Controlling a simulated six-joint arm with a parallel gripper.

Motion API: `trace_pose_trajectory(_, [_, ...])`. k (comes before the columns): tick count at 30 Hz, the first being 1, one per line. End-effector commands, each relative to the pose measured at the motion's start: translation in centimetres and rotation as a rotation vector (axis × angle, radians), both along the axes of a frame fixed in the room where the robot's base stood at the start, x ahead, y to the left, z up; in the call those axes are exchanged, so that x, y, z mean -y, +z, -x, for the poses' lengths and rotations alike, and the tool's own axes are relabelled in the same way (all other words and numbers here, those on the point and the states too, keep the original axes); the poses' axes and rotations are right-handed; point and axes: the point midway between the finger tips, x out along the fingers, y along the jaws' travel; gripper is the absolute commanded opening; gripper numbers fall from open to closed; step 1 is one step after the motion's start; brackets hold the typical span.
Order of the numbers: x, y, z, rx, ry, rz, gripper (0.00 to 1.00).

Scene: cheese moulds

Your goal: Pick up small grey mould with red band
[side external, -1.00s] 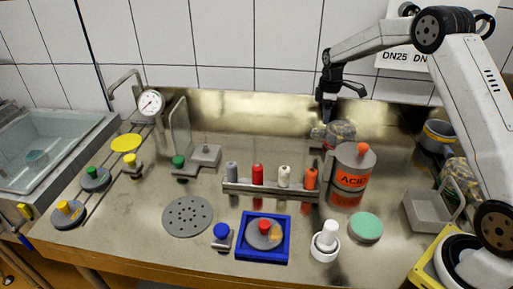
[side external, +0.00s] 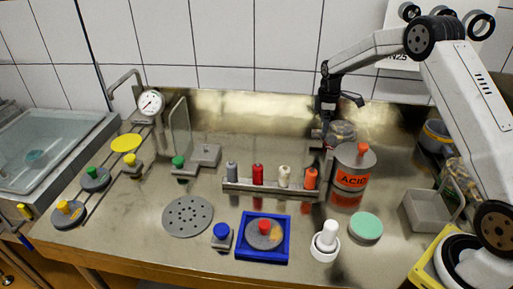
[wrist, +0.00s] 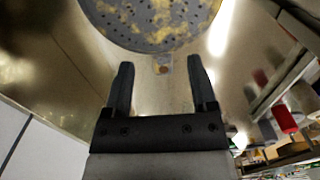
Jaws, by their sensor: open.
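A round grey perforated mould with yellowish patches (side external: 342,129) stands at the back of the bench, partly hidden behind the acid container. In the wrist view its holed round face (wrist: 152,18) fills the top edge, beyond my fingertips. I cannot make out a red band on it in either view. My gripper (side external: 327,128) hangs fingers down at the mould's left side. In the wrist view my gripper (wrist: 160,68) is open, with nothing held between its two dark fingers. A small tab with a brown disc (wrist: 163,68) shows between the fingertips.
The orange-labelled acid container (side external: 352,180) stands just in front of the mould. A rack (side external: 270,190) with several coloured bottles is to the left. A grey mould with a yellow band (side external: 437,136) and a grey basket (side external: 428,212) are right.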

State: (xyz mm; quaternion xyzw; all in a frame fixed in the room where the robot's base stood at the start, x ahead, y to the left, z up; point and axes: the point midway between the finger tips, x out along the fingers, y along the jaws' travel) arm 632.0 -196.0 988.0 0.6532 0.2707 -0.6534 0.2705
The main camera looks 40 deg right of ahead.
Motion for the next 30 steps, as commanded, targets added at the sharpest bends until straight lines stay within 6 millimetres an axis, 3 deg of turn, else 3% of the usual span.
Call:
trace_pose_trajectory(12, [-0.1,-4.2,0.1,0.0,0.0,0.0,0.74])
trace_pose_trajectory(28, [-0.1,-4.3,0.1,0.001,0.0,0.0,0.74])
trace_pose_trajectory(29, [-0.1,-4.3,0.1,0.001,0.0,-0.001,0.67])
trace_pose_trajectory(30, [-0.1,-4.3,0.1,0.001,0.0,-0.001,0.54])
